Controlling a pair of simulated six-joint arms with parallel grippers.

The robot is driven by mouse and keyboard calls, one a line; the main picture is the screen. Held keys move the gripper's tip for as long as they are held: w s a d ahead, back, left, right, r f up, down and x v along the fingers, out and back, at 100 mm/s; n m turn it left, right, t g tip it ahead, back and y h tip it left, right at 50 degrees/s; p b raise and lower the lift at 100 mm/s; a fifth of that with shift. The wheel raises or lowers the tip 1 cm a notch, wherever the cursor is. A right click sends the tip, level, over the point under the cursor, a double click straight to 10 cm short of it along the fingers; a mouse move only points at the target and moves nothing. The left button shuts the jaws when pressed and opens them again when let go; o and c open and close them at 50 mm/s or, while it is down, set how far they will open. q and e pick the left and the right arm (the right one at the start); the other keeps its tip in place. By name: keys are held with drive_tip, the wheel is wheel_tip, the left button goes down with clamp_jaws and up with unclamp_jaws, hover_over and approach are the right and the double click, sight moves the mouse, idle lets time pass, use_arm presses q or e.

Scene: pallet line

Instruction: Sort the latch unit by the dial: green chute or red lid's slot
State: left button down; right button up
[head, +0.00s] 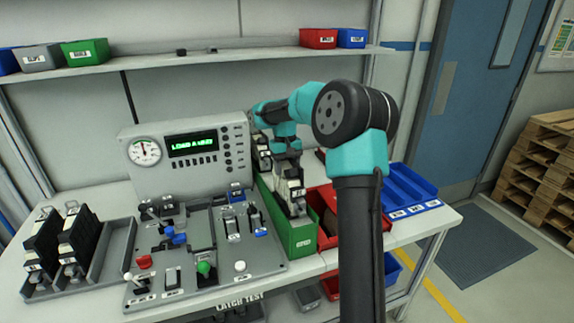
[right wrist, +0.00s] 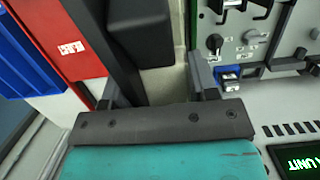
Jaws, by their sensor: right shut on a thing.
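My right gripper (head: 289,172) hangs low over the long green chute (head: 301,235), right of the test panel. It is shut on a dark latch unit, seen between the fingers in the right wrist view (right wrist: 150,60). Arm and gripper partly cover the unit in the head view, so I cannot tell if it touches the chute. The red container (head: 328,240) stands just right of the chute, partly behind my arm; its slot is not clear. The round dial (head: 145,152) is on the grey tester; its needle is too small to read surely. My left gripper is not in view.
Black latch units (head: 78,235) stand in a grey rack at the left. The tester's display (head: 192,144) reads "LOAD A UNIT". Its grey board (head: 200,240) carries several switches and knobs. A blue tray (head: 410,190) lies at the right edge. A shelf (head: 200,60) with bins hangs behind.

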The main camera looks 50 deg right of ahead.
idle(0.4)
drive_tip(key=o, duration=1.5)
drive_tip(key=shift+o, duration=0.2)
wheel_tip(320, 180, up, 17)
drive_tip(key=w+d, duration=0.1)
drive_tip(key=w, duration=0.1)
drive_tip(key=shift+w+d, duration=0.25)
drive_tip(key=shift+w, duration=0.05)
drive_tip(key=shift+r, duration=0.1)
idle(0.7)
